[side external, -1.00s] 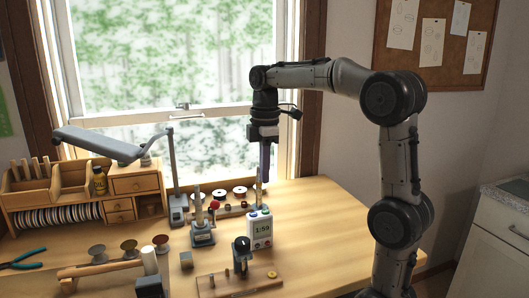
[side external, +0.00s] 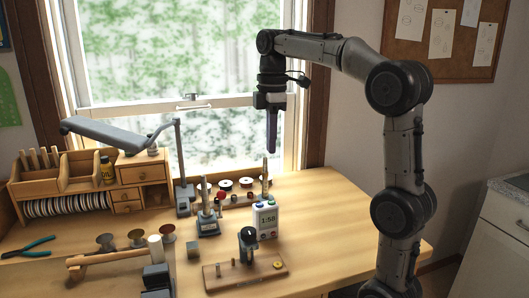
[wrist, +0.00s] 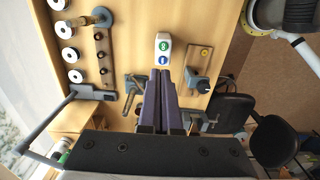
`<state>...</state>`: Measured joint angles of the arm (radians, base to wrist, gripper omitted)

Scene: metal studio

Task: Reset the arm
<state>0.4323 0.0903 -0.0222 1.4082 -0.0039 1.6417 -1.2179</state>
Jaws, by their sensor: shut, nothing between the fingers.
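My gripper (side external: 271,150) hangs from the wrist, pointing down, in the air above the workbench (side external: 330,205). Its dark purple fingers are shut and empty. In the wrist view the closed fingers (wrist: 160,76) reach up the middle of the picture and touch nothing that I can see. My arm is bent at the elbow and comes in from the right.
Below my gripper stand a white timer (side external: 265,220), a small dark fixture on a wooden board (side external: 222,278) and a post on a base (side external: 207,222). A grey lamp (side external: 110,135) and a wooden organizer (side external: 90,182) stand left. The bench's right side is clear.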

